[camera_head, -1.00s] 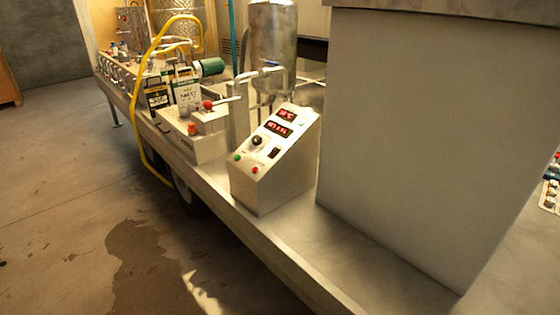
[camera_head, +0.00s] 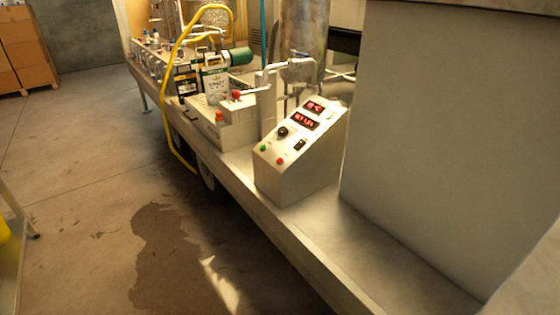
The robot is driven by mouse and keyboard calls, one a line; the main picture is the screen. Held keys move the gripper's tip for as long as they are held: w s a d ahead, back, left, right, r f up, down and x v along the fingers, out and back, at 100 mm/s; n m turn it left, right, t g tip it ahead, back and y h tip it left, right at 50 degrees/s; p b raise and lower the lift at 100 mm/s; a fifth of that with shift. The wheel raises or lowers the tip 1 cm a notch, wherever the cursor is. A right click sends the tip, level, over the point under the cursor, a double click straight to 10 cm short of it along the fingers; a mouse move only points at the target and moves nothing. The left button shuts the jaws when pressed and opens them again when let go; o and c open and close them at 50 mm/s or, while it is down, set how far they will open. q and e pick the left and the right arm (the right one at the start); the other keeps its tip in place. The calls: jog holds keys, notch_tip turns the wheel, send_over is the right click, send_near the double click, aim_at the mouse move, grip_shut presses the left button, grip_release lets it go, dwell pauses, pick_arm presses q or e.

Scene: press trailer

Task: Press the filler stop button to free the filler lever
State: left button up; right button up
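A slanted white control box (camera_head: 285,185) stands on the trailer bed near the middle. Its face has two lit red displays, a black knob (camera_head: 282,132), a green button (camera_head: 263,148) and a red button (camera_head: 280,161). Behind it to the left sits a low white unit (camera_head: 238,133) with a red-ball lever (camera_head: 236,94) on a metal rod. A small orange-red knob or button (camera_head: 219,116) is on that unit's near side. No labels are readable, so I cannot tell which is the filler stop button. Neither of my grippers is in view.
The trailer bed edge (camera_head: 262,215) runs from back left to front right. A large grey block (camera_head: 450,130) fills the right. A yellow hose (camera_head: 171,130) hangs over the side. A steel tank (camera_head: 303,40) stands behind. Floor at left is open, with a dark stain (camera_head: 165,250).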

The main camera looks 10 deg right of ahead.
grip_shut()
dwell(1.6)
